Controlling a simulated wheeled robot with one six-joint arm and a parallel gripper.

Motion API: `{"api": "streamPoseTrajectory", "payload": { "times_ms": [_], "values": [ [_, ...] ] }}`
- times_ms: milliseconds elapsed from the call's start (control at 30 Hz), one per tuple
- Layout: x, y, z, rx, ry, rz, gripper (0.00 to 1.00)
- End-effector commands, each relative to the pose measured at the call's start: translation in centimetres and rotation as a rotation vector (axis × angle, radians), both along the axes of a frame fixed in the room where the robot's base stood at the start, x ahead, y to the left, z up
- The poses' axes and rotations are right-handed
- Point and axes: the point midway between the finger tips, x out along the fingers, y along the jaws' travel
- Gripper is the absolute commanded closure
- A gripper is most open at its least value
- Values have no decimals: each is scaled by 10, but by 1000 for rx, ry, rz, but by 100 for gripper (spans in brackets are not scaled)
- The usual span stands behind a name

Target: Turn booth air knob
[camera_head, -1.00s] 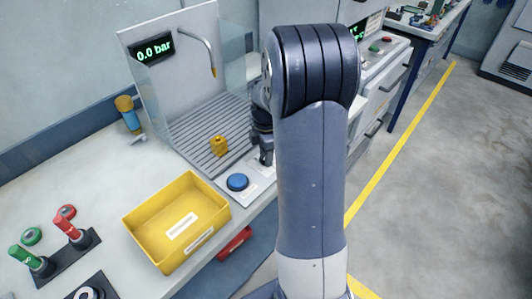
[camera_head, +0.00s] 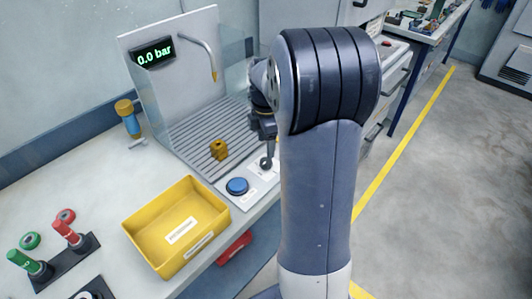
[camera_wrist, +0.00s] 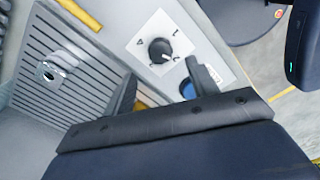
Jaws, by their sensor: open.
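The booth air knob (camera_head: 266,163) is a small black dial on a white plate at the booth's front right edge. In the wrist view the knob (camera_wrist: 160,51) shows a pale pointer mark and printed numbers around it. My gripper (camera_head: 267,145) is just above the knob in the head view, partly hidden by my arm. In the wrist view my gripper (camera_wrist: 161,70) is open, and the knob appears between and just beyond its fingertips. I see no contact. The booth display (camera_head: 153,53) reads 0.0 bar.
A blue button (camera_head: 237,186) sits left of the knob. A brass part (camera_head: 219,149) stands on the slatted booth floor (camera_head: 190,135). A yellow bin (camera_head: 150,245) is at the bench front. Red and green handled tools (camera_head: 68,232) stand at left. A curved nozzle (camera_head: 212,72) hangs above.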

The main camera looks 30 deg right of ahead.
Motion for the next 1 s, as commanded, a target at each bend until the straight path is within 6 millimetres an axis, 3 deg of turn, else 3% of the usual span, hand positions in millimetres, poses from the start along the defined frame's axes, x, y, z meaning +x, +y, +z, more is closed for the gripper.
{"api": "streamPoseTrajectory", "payload": {
  "times_ms": [200,433,767,1000],
  "values": [
    [0,0,34,0,-2,0,44],
    [0,0,42,0,1,0,44],
    [0,0,37,0,2,0,44],
    [-1,0,2,2,6,0,44]
  ]
}}
